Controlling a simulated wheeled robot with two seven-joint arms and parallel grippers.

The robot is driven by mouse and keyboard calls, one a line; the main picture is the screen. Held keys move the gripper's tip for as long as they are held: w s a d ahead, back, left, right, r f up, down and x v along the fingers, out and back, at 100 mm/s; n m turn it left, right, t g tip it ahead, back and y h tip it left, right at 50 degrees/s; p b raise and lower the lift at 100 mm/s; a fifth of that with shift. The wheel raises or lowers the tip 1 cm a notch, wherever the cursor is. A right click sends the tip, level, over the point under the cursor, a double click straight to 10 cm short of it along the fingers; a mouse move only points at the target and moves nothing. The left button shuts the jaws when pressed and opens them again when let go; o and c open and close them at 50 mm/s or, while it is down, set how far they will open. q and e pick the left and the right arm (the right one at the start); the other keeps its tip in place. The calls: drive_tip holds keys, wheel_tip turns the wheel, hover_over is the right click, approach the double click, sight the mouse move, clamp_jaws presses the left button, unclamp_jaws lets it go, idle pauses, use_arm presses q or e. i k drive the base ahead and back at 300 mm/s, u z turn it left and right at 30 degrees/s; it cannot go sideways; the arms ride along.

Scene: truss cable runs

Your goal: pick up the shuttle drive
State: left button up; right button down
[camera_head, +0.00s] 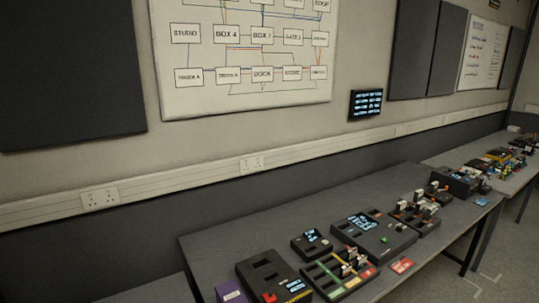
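I cannot tell which object is the shuttle drive at this size. A grey table (225,233) along the wall carries several dark devices. A black unit with slots and a red part (262,268) is at the near end. Beside it is a tray with coloured sections (330,283), with small upright pieces in it. A small black box with a lit screen (311,243) stands behind the tray. A larger black unit with a screen and a green button (385,240) is to its right. Neither of my grippers is in view.
A purple box (231,292) is at the near left table edge. A red card (402,265) lies near the front edge. More small items crowd a farther table (455,158). The back left tabletop is clear. Floor shows at lower right.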

sight(433, 190)
drive_tip(key=z, duration=2.05)
drive_tip(key=i, duration=6.65)
drive_tip(key=u, duration=1.35)
